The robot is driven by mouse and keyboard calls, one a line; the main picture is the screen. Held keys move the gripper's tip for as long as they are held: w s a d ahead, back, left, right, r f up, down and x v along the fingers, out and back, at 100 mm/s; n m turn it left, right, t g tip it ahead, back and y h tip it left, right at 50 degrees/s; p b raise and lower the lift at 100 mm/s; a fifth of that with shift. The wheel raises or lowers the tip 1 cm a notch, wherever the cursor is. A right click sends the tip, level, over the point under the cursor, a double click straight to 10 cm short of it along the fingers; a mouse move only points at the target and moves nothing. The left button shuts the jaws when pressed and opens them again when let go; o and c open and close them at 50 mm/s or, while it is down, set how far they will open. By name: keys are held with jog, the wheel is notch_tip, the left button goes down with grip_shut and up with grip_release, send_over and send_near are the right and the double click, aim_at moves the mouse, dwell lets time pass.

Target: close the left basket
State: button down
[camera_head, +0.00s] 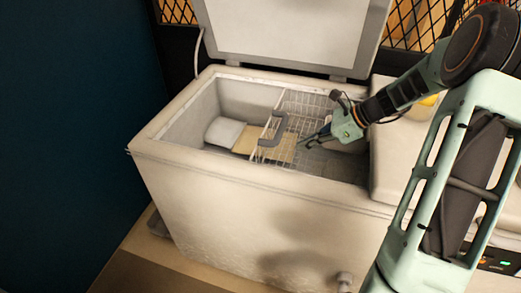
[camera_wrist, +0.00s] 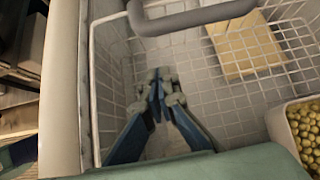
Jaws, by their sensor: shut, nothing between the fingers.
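A white wire basket (camera_head: 306,101) sits in the open chest freezer (camera_head: 250,192). It has a thick grey handle (camera_head: 281,117) at its left end in the head view. In the wrist view the basket (camera_wrist: 205,96) fills much of the picture, with its handle (camera_wrist: 190,18) along the top. My gripper (camera_head: 304,146) is inside the freezer opening, to the right of the handle and apart from it. In the wrist view my gripper (camera_wrist: 160,84) points into the basket area, its fingers together and empty. Whether the fingertips touch the wires cannot be told.
A tan box (camera_head: 240,140) and a white package (camera_head: 224,132) lie in the freezer left of the basket. The raised lid (camera_head: 295,30) stands behind. A container of round yellow-green pieces (camera_wrist: 304,131) is at the lower right in the wrist view.

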aim_at(260, 158)
jog(key=b+x, duration=0.2)
jog(key=x, duration=0.8)
jog(key=shift+f, duration=0.2)
jog(key=shift+w+a+r+b, duration=0.1)
jog(key=shift+w+a+b, duration=0.15)
jog(key=shift+a, duration=0.35)
jog(key=shift+w+a+b, duration=0.15)
jog(key=shift+w+a, duration=0.05)
jog(key=shift+a, duration=0.4)
jog(key=shift+w+a, duration=0.3)
jog(key=shift+a, duration=0.35)
jog(key=shift+r, duration=0.1)
